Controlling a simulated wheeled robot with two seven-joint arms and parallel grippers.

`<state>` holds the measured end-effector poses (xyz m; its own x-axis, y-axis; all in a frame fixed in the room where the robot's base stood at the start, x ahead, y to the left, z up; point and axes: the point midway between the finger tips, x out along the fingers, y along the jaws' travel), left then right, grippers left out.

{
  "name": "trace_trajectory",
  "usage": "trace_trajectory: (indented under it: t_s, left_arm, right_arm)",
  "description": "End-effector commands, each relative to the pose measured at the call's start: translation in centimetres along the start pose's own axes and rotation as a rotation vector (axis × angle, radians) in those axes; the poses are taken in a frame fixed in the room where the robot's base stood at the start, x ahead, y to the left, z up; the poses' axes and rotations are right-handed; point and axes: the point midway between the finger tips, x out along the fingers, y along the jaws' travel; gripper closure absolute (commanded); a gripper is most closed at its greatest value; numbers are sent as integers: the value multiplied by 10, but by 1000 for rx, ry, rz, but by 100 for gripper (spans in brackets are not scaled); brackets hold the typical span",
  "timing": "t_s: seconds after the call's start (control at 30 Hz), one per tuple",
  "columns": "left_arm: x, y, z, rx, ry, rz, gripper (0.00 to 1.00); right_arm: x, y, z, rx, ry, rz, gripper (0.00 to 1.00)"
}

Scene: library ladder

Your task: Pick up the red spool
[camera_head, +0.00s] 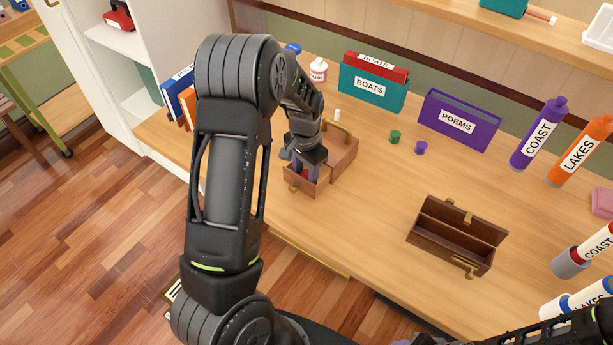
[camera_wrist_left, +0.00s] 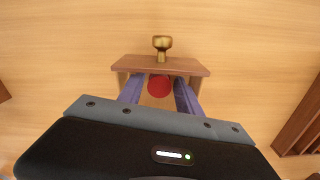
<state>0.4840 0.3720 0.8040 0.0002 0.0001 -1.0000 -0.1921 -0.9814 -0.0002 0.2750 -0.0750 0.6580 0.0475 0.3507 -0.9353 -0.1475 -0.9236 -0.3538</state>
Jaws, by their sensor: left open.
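The red spool (camera_wrist_left: 159,86) lies inside a small open wooden drawer (camera_wrist_left: 160,66) with a brass knob, seen in the left wrist view. My left gripper (camera_wrist_left: 158,96) is open and points down into the drawer, one finger on each side of the spool, with small gaps. In the head view my left gripper (camera_head: 305,169) reaches into the drawer (camera_head: 307,186), which is pulled out of a small wooden box (camera_head: 343,150). There the fingers mostly hide the spool.
A green spool (camera_head: 395,136) and a purple spool (camera_head: 420,148) stand right of the box. An open brown chest (camera_head: 452,244) sits nearer the front edge. BOATS (camera_head: 372,88) and POEMS (camera_head: 456,122) holders stand behind. The table (camera_head: 370,205) between box and chest is clear.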

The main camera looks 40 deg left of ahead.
Motion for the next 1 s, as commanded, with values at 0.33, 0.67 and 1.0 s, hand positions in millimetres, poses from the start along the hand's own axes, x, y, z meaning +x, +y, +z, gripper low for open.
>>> trace_trajectory:
  t_s: [0.33,0.67,1.0]
  left_arm:
    - [0,0,0,0,0,0,79]
    - [0,0,0,0,0,0,100]
    - [-4,0,0,0,1,0,100]
  right_arm:
    - [0,0,0,0,0,0,58]
    - [0,0,0,0,0,0,58]
    - [1,0,0,0,0,0,58]
